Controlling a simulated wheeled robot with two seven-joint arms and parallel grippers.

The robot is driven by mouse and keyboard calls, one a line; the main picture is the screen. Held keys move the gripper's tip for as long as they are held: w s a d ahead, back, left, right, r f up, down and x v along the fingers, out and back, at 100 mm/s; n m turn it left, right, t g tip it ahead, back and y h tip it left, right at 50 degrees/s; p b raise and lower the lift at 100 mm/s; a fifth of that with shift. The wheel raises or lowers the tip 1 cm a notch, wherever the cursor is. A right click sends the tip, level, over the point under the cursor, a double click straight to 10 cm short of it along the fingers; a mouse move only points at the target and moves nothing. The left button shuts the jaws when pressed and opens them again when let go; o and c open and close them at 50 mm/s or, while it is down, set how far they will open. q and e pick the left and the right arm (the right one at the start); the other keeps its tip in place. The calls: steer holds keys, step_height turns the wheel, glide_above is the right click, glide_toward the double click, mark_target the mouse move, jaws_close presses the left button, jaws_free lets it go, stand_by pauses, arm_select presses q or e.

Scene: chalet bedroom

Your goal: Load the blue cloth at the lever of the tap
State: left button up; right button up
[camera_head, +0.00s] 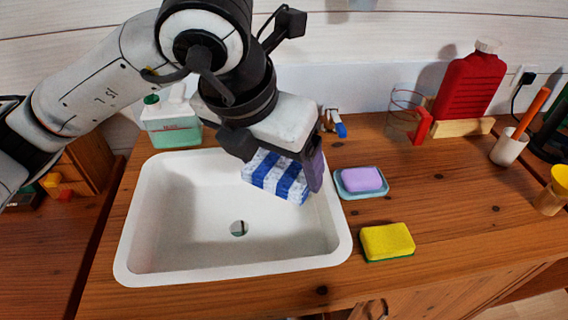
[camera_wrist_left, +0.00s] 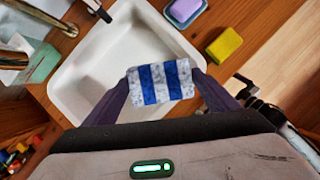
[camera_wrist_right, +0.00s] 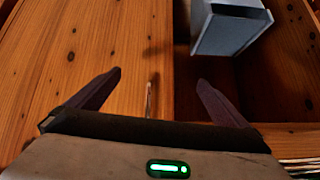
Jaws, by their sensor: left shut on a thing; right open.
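My left gripper (camera_head: 282,168) is shut on a blue-and-white striped cloth (camera_head: 275,178) and holds it over the right back part of the white sink (camera_head: 135,225). The cloth also shows between both fingers in the left wrist view (camera_wrist_left: 160,84). The tap is mostly hidden behind my left arm in the head view; a small brass part with a blue tip (camera_head: 339,129) shows just right of the gripper, apart from the cloth. Brass tap parts (camera_wrist_left: 14,60) show at the left of the left wrist view. My right gripper (camera_wrist_right: 157,82) is open and empty near wooden surfaces.
A purple soap on a blue dish (camera_head: 378,192) and a yellow sponge (camera_head: 388,241) lie right of the sink. A green-and-white bottle (camera_head: 172,125) stands behind it. A red bottle (camera_head: 470,88), glass (camera_head: 404,108) and white cup (camera_head: 508,148) stand further right. A grey box (camera_wrist_right: 232,30) is near my right gripper.

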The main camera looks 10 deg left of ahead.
arm_select(q)
steer(key=w+a+f+b, duration=0.1)
steer(key=w+a+f, duration=0.1)
steer(key=w+a, duration=0.6)
steer(key=shift+w+a+f, duration=0.2)
steer(key=shift+w+a, duration=0.1)
steer(key=shift+a, duration=0.15)
arm_select(e)
steer(key=shift+w+a+f, duration=0.1)
steer(key=shift+a+f, duration=0.1)
steer(key=shift+f, duration=0.1)
